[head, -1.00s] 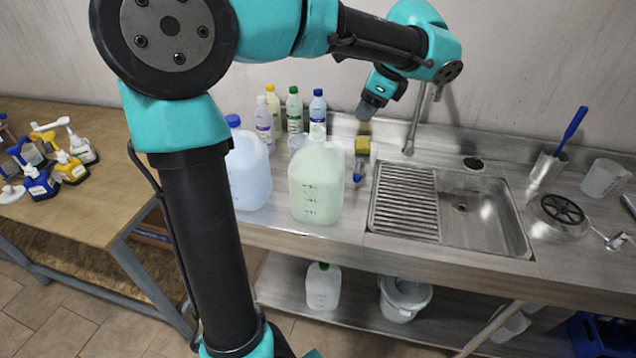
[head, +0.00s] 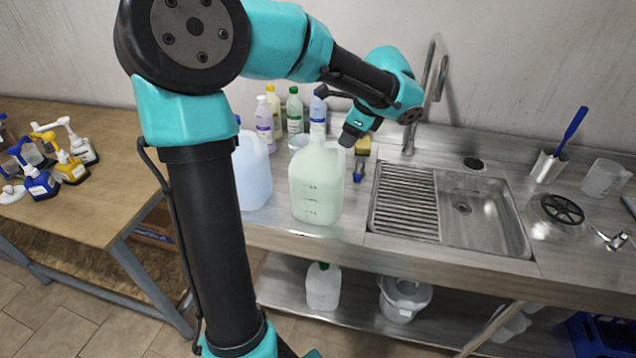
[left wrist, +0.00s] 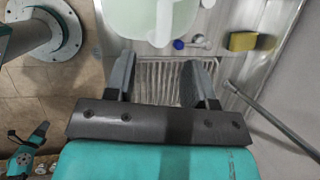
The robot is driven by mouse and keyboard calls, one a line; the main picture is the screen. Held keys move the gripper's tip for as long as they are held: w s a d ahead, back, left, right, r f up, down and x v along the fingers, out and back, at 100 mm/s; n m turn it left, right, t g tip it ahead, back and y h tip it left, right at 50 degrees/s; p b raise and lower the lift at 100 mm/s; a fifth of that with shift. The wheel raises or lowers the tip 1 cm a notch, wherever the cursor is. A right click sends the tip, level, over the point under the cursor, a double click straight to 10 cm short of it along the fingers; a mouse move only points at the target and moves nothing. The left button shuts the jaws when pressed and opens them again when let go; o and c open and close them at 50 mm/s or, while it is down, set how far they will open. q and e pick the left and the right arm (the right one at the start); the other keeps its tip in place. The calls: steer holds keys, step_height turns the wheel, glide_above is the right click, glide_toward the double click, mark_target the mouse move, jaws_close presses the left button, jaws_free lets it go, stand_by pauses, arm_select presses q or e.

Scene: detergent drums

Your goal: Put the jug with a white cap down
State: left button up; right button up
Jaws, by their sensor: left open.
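The pale green jug (head: 316,186) with a whitish top stands upright on the steel counter, left of the sink's ribbed drainboard. My left gripper (head: 348,137) is at the upper right of this jug in the head view, small and partly hard to make out. In the left wrist view, the two fingers of my left gripper (left wrist: 161,82) are spread apart with nothing between them. A pale jug body with its handle (left wrist: 150,18) shows at the top edge, beyond the fingertips. My right gripper is not in view.
A bluish jug (head: 252,175) stands left of the green one, partly behind my arm. Several bottles (head: 294,110) stand behind. A yellow sponge (head: 363,145) and a small blue-capped item (head: 358,174) lie to the right. The drainboard (head: 405,203) and sink (head: 485,220) are empty.

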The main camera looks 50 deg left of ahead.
arm_select(q)
steer(key=shift+x, duration=2.55)
steer(key=shift+a, duration=0.1)
steer(key=shift+c, duration=0.4)
jaws_close()
